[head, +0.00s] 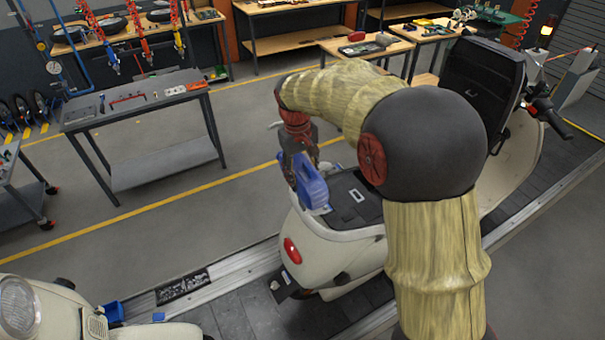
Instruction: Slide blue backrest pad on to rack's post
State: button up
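The blue backrest pad (311,188) is at the end of my arm, beside the rear of the cream scooter (335,245). My gripper (298,170) appears shut on the pad and holds it tilted, up at the left edge of the scooter's dark rear rack (356,203). The fingertips are partly hidden by the pad. My arm covers part of the rack and the scooter's middle. I cannot make out the rack's post clearly, nor whether the pad touches it.
The scooter stands on the dark slat conveyor (240,315). Another cream scooter (60,310) is at the lower left. A grey workbench (140,105) with tools stands at the left, and benches line the back. The floor between bench and conveyor is clear.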

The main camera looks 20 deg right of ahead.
jog(key=shift+f+b, duration=0.5)
jog(key=shift+f, duration=0.5)
jog(key=o, duration=1.5)
jog(key=r, duration=0.8)
jog(key=a+r, duration=0.1)
jog(key=r, duration=0.3)
jog(key=shift+s, duration=0.1)
jog(key=s+f+m+t+y+b, duration=0.1)
jog(key=s+f+t+b, duration=0.4)
jog(key=s+f+b, duration=2)
jog(key=s+f+m, duration=0.1)
jog(key=s, duration=0.4)
jog(key=shift+d, duration=0.15)
